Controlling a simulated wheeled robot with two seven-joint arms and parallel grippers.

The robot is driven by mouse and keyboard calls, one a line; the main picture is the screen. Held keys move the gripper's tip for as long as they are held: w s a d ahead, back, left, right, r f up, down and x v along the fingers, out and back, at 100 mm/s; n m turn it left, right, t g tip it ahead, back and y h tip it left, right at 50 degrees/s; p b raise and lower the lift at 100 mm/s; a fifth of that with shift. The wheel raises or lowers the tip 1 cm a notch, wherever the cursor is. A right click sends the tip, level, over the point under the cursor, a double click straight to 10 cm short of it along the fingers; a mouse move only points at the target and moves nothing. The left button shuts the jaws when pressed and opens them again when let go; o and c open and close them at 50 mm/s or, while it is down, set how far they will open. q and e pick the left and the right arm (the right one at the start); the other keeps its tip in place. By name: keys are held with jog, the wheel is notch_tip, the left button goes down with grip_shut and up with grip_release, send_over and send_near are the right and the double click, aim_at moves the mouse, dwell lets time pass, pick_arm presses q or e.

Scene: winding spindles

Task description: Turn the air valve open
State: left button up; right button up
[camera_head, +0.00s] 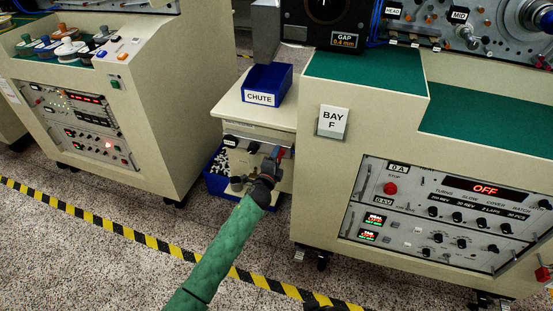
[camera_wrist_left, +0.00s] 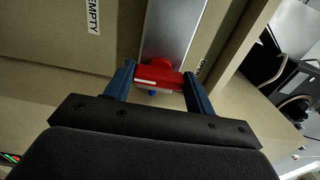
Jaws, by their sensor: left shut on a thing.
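The air valve's red handle (camera_wrist_left: 159,79) lies crosswise between the two blue fingers of my left gripper (camera_wrist_left: 160,82) in the wrist view. The gripper is shut on it, with a finger at each end. A grey metal plate (camera_wrist_left: 175,35) is behind the handle. In the head view, my left gripper (camera_head: 273,165) reaches the front of the small cabinet (camera_head: 238,138) below the chute, and a little of the red handle (camera_head: 281,153) shows beside it. The gripper hides most of the valve. My right gripper is not clearly visible.
A blue bin marked CHUTE (camera_head: 267,84) sits on the small cabinet. Another blue bin (camera_head: 217,184) stands low at its left. The Bay F machine (camera_head: 322,165) is close on the right, its display reading OFF. Striped tape (camera_head: 150,240) crosses the open floor.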

pick_arm(q)
jog(key=o, duration=1)
jog(key=v, duration=0.7)
jog(key=shift+s+a+b, duration=0.15)
jog(key=shift+s+b, duration=0.2)
jog(key=shift+b, duration=0.05)
pick_arm(e)
jog(key=f, duration=0.3)
jog(key=shift+w+a+f, duration=0.1)
jog(key=shift+w+a, duration=0.05)
jog(key=shift+w, duration=0.15)
